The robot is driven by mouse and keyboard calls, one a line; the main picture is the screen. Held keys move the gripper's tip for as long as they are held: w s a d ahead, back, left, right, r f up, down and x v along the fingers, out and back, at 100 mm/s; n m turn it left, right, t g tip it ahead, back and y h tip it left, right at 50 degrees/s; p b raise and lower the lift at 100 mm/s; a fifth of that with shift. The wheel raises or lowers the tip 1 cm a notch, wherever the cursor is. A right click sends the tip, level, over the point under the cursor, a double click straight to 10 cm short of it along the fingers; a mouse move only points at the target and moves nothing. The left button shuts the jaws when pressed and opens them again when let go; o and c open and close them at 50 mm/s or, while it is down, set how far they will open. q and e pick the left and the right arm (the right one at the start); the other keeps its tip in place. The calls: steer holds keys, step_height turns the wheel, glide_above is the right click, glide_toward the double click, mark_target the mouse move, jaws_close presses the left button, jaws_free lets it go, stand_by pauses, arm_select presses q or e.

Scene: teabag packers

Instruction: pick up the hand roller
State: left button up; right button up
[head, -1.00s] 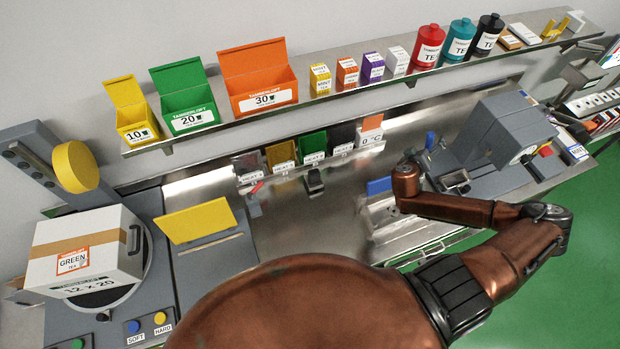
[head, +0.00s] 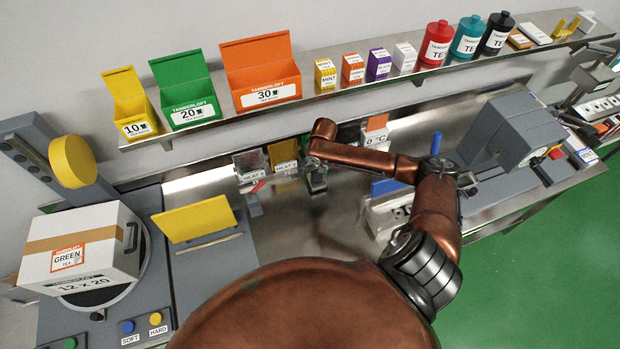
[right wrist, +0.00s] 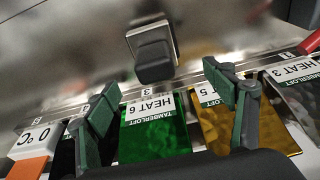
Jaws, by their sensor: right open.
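A tool with a black rounded handle and a pale metallic block (right wrist: 153,48), which looks like the hand roller, stands on the steel bench in the right wrist view. It is ahead of my right gripper (right wrist: 163,78), roughly between the lines of its two fingers. The fingers are spread wide with nothing between them. In the head view my right gripper (head: 316,176) is over the bench in front of the hanging pouches and largely covers the tool. I cannot tell the height gap between them. My left gripper is not in view.
A green pouch (right wrist: 155,138) and a gold pouch (right wrist: 222,125) lie close beneath the fingers. A small red-topped grey item (head: 255,203) stands left of my gripper. A shelf (head: 330,98) with boxes and bottles runs above. The bench front centre (head: 300,235) is clear.

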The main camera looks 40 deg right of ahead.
mark_target(316, 178)
steer(key=shift+s+d+f, duration=0.1)
steer(key=shift+s+f, duration=0.05)
steer(key=shift+s, duration=0.25)
steer(key=f, duration=0.2)
steer(key=shift+w+f+p, duration=0.25)
steer(key=shift+f+p, duration=0.05)
steer(key=shift+f, duration=0.05)
steer(key=shift+w+d+f+p, duration=0.15)
steer(key=shift+f+p, duration=0.1)
steer(key=shift+f, duration=0.95)
steer(key=shift+w+a+f+p, duration=0.15)
steer(key=shift+f+p, duration=0.1)
steer(key=shift+f, duration=0.9)
steer(key=shift+d, duration=0.1)
steer(key=shift+c, duration=0.4)
steer(key=shift+c, duration=0.9)
steer(key=shift+s, duration=0.2)
steer(key=c, duration=1.4)
